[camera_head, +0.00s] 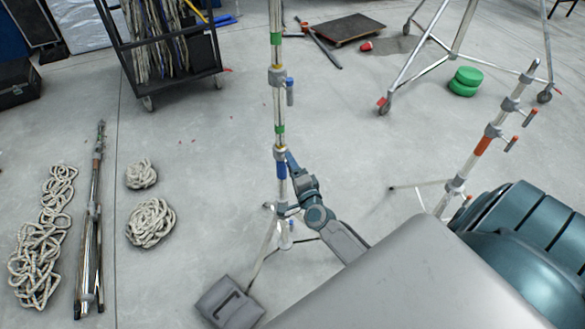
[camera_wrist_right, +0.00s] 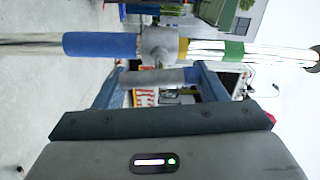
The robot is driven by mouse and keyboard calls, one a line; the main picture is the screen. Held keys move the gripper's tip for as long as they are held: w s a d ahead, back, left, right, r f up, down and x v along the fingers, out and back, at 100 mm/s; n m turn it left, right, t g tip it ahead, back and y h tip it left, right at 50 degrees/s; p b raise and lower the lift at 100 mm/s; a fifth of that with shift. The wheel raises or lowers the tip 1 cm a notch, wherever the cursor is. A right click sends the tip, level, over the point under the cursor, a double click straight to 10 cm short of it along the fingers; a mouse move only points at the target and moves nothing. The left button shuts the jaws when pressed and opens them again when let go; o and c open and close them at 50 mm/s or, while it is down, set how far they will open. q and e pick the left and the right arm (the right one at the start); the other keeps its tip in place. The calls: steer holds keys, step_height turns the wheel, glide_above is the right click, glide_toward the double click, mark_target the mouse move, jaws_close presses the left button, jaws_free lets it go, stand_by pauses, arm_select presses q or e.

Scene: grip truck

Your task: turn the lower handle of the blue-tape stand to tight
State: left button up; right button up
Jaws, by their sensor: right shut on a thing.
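The blue-tape stand (camera_head: 281,171) stands upright in the middle of the head view, with blue tape low on its pole and green bands higher up. In the right wrist view its pole runs sideways, with the blue tape (camera_wrist_right: 100,45) left of a grey collar (camera_wrist_right: 158,46). The lower handle (camera_wrist_right: 150,77) is a grey bar beside that collar, lying roughly along the pole. My right gripper (camera_head: 292,168) is at this collar, and its two blue fingers (camera_wrist_right: 155,82) are shut on the handle. In the head view the gripper hides the handle. My left gripper is out of view.
An upper collar with its own handle (camera_head: 290,92) sits higher on the pole. An orange-taped stand (camera_head: 481,146) leans on the right. A grey sandbag (camera_head: 228,304) lies near the stand's base. Coiled ropes (camera_head: 151,222) and a folded stand (camera_head: 91,235) lie left. Floor between is clear.

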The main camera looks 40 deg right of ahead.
steer(key=o, duration=1)
steer(key=b+v, duration=0.1)
steer(key=v, duration=0.9)
steer(key=shift+s, duration=0.4)
